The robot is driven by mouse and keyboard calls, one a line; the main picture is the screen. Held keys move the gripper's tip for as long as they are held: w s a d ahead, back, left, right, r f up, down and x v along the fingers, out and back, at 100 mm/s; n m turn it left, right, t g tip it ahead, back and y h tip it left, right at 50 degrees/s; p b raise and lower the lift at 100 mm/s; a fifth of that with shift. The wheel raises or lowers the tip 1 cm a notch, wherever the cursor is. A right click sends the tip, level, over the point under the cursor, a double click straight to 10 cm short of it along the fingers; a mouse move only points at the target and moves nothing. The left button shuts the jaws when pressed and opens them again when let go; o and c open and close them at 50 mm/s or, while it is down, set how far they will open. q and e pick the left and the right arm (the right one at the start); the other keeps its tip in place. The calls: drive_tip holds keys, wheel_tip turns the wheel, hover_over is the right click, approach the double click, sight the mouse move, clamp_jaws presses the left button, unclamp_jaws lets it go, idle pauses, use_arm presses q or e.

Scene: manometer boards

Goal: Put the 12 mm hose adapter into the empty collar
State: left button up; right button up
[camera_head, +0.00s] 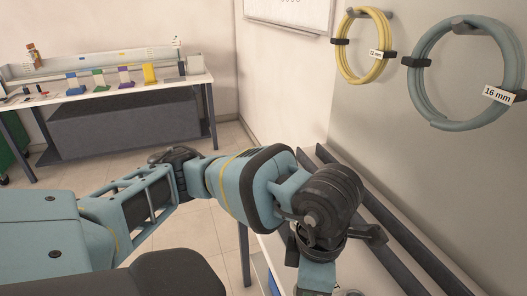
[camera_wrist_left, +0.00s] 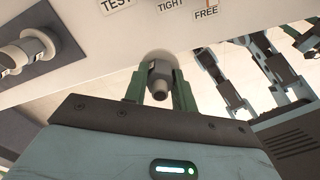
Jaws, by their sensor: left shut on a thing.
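In the left wrist view my left gripper (camera_wrist_left: 158,100) has its green fingers shut on a hose adapter (camera_wrist_left: 159,87). No clearly empty collar is visible.
A pale fitting (camera_wrist_left: 30,50) sits on a grey panel in the left wrist view, near TEST, TIGHT and FREE labels. A yellow hose coil (camera_head: 347,56) and a blue-grey coil (camera_head: 421,96), tagged 16 mm, hang on the wall. A workbench (camera_head: 110,91) with coloured items stands far left.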

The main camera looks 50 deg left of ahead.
use_arm(q)
drive_tip(key=m, duration=0.2)
drive_tip(key=w+m, duration=0.1)
drive_tip(key=m, duration=0.1)
drive_tip(key=w+m, duration=0.1)
drive_tip(key=m, duration=0.2)
drive_tip(key=shift+a, duration=0.25)
drive_tip(key=w+m, duration=0.1)
drive_tip(key=m, duration=0.5)
drive_tip(key=w+a+m, duration=0.1)
drive_tip(key=w+m, duration=0.1)
drive_tip(key=m, duration=0.4)
drive_tip(key=w+m, duration=0.2)
drive_tip(key=m, duration=0.4)
drive_tip(key=shift+w+a+r+m, duration=0.15)
drive_tip(key=shift+a+m, duration=0.25)
drive_tip(key=shift+a, duration=0.1)
